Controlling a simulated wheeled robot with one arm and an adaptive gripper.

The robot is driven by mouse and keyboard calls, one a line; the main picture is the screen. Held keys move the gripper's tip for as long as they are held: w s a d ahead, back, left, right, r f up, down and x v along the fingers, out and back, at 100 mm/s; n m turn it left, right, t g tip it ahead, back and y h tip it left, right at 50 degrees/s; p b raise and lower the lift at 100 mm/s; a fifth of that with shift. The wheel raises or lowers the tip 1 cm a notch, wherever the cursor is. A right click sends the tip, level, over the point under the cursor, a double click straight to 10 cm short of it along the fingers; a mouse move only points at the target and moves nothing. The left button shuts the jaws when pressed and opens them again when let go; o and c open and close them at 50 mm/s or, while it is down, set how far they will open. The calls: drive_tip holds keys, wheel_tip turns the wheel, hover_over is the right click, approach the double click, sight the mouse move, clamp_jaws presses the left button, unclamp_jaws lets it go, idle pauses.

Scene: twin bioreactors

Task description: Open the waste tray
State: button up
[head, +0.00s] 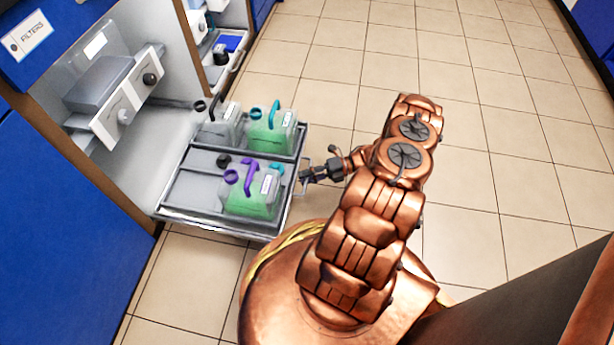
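The waste tray (180,190) is a grey drawer-like tray standing well out from the lower part of the cabinet over the floor. It carries two jugs with green liquid, one with a purple cap and handle (252,195) and one with a teal cap and handle (270,132). A clear jug (220,125) with a dark cap is behind. A thin metal handle (302,184) is on the tray's outer right edge. My gripper (308,176) is at this handle, with its fingertips overlapping it. The fingers are too small to tell whether they are closed on it.
A grey unit with knobs (128,95) is above the tray's inner end. A neighbouring bay (215,45) stands behind. The tiled floor (500,130) to the right is clear.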

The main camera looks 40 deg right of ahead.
drive_tip(key=shift+o, duration=0.4)
drive_tip(key=v, duration=1.2)
idle(0.4)
